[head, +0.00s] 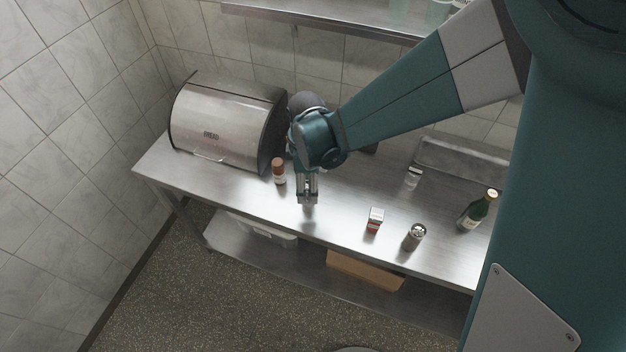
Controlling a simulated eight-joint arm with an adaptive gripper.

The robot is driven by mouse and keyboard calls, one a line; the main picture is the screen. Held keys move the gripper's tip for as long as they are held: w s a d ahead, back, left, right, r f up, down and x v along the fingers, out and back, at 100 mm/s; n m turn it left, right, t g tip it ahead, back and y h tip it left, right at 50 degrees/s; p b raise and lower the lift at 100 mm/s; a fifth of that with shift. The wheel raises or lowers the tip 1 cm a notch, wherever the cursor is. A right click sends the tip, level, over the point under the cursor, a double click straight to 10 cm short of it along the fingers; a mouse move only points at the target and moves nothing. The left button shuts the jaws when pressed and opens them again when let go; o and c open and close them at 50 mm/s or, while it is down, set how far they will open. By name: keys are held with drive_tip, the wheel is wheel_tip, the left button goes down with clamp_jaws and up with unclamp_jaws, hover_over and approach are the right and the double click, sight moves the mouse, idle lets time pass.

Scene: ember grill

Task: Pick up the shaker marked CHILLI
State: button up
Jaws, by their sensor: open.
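No CHILLI lettering can be read in the head view, so I cannot tell which item is that shaker. A small bottle with a reddish-brown cap and pale label (279,171) stands upright on the steel table, near the bread bin. A metal shaker (414,237) stands near the table's front edge, right of centre. A small clear container with a pale top (413,177) stands further back. My gripper (308,200) points down over the table, open, just right of the brown-capped bottle and apart from it. Nothing clear shows between its fingers.
The steel bread bin (215,125) fills the table's left end. A green bottle (478,211) stands at the right. A tray (460,160) lies behind. My arm hides part of the table's back.

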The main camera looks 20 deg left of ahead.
drive_tip(key=shift+f, duration=0.15)
drive_tip(key=shift+w+f, duration=0.1)
drive_tip(key=shift+f, duration=2.35)
drive_tip(key=c, duration=1)
